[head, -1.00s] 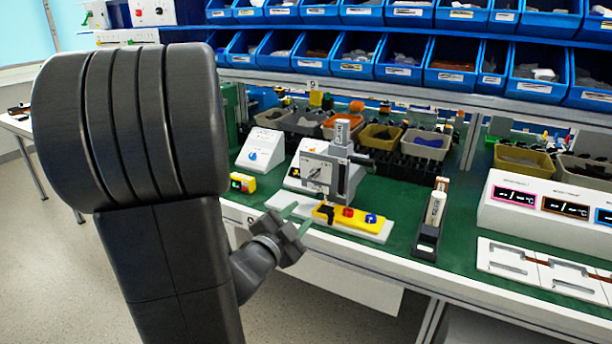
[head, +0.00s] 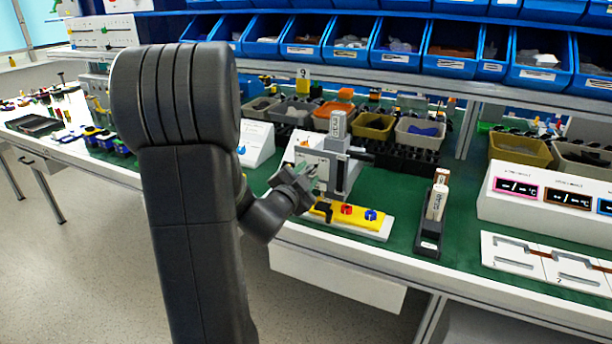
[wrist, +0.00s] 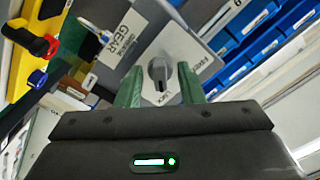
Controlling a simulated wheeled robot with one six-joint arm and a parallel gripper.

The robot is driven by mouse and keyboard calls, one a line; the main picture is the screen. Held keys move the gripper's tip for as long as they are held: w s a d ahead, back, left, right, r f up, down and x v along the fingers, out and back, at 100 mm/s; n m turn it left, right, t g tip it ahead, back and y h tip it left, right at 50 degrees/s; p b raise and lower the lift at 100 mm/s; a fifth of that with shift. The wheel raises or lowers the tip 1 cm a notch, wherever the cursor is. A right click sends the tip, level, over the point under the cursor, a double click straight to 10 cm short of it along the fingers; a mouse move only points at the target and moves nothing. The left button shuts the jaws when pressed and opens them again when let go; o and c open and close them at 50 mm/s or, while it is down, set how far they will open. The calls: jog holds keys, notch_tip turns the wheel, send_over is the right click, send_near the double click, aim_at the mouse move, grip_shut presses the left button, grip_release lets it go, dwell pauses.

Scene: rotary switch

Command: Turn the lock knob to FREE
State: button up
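The lock knob (wrist: 159,75) is a small grey rotary knob on a light panel (wrist: 150,40), seen in the middle of the wrist view. The panel carries the labels "OPERATING GEAR", "LOCK" and "FREE". The knob's bar appears to point toward "LOCK". My gripper (wrist: 160,76) has green fingers, open, one on each side of the knob in the picture. A gap shows between knob and fingers; I cannot tell the depth between them. In the head view, my gripper (head: 310,176) is in front of the grey device (head: 339,160) and hides the knob.
A yellow strip with red and blue knobs (head: 346,216) lies just below my gripper on a white base. A black stand (head: 430,235) is to the right. Small bins (head: 373,126) stand behind the device. Green bench surface is clear between the strip and the stand.

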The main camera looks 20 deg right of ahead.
jog(key=shift+c, duration=0.4)
jog(key=c, duration=0.6)
jog(key=n, duration=0.4)
jog(key=n+p, duration=0.1)
jog(key=n, duration=0.3)
jog(key=shift+n+p, duration=0.3)
jog(key=n+p, duration=0.1)
jog(key=n, duration=0.4)
jog(key=shift+p, duration=0.35)
jog(key=shift+n+p, duration=0.6)
jog(key=shift+n, duration=1.5)
